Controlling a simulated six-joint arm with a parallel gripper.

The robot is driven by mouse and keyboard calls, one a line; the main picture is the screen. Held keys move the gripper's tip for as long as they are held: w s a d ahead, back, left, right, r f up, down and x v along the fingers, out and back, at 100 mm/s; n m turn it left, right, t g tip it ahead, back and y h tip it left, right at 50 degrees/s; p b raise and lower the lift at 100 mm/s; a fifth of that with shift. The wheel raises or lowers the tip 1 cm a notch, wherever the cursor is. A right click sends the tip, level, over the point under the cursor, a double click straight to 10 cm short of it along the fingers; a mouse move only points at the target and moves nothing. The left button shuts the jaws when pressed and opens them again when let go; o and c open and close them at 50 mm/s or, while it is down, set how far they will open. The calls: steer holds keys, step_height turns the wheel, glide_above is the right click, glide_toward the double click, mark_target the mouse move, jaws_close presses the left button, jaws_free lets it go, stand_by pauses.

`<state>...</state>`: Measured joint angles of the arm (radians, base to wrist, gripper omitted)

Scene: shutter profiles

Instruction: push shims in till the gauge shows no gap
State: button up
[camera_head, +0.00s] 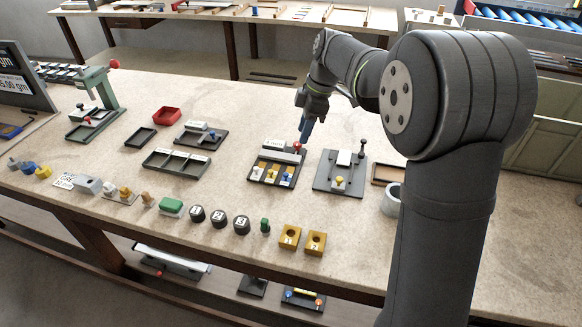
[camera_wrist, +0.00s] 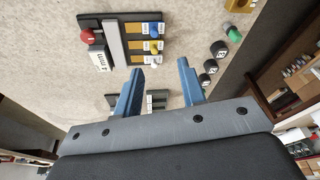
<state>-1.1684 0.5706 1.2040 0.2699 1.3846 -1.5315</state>
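A dark fixture (camera_head: 250,178) stands mid-table with a grey bar and a red knob (camera_head: 297,145) along its far side. Yellow shims (camera_head: 269,165) lie in its slots, with blue, yellow and white knobs and white labels. The wrist view shows the fixture at the upper left, with the red knob (camera_wrist: 87,35), blue knob (camera_wrist: 154,28) and white knob (camera_wrist: 152,61). Any gap at the shims is too small to make out. My gripper (camera_wrist: 160,68) is open and empty, its blue fingers apart. In the head view it hangs by the fixture's far right corner (camera_head: 306,138).
Numbered black knobs (camera_head: 219,217), a green block (camera_head: 171,208) and yellow blocks (camera_head: 289,237) line the front. Trays (camera_head: 176,164) and a green press (camera_head: 100,90) stand left.

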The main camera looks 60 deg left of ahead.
mark_target(286, 174)
steer(key=shift+n+g+y, duration=0.3)
steer(key=shift+n+g, duration=0.2)
steer(key=shift+g, duration=0.1)
steer(key=x, duration=0.5)
steer(key=w+x, duration=0.1)
steer(key=x, duration=0.4)
steer(key=w+x, duration=0.1)
steer(key=x, duration=0.4)
steer(key=shift+s+a+f, duration=0.1)
steer(key=shift+a+f, duration=0.2)
steer(key=shift+f, duration=0.1)
